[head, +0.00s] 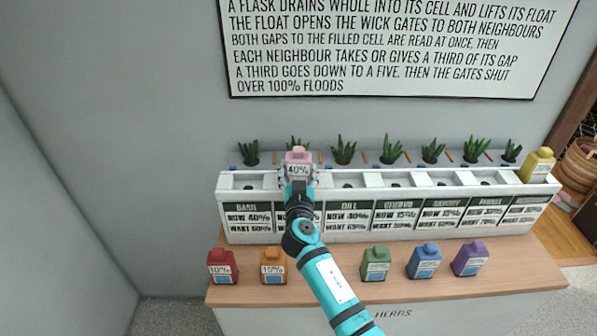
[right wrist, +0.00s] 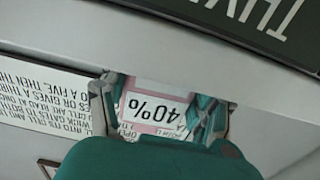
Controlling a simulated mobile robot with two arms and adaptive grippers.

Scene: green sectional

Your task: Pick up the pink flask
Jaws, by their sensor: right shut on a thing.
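The pink flask (head: 297,166), labelled 40%, is held in my right gripper (head: 298,178) above the white planter trough (head: 365,184), over its left part. In the right wrist view the flask's pink and white label (right wrist: 155,108) shows upside down between the two fingers of the right gripper (right wrist: 160,108). The fingers are shut on its sides. My arm hides the second cell's sign and part of the trough below the flask. My left gripper is not in view.
Red (head: 222,266), orange (head: 273,266), green (head: 376,263), blue (head: 424,261) and purple (head: 470,258) flasks stand on the wooden counter (head: 540,275) in front of the trough. A yellow flask (head: 537,165) is at the trough's right end. Green plants (head: 343,150) line the back. A wall sign (head: 395,50) hangs above.

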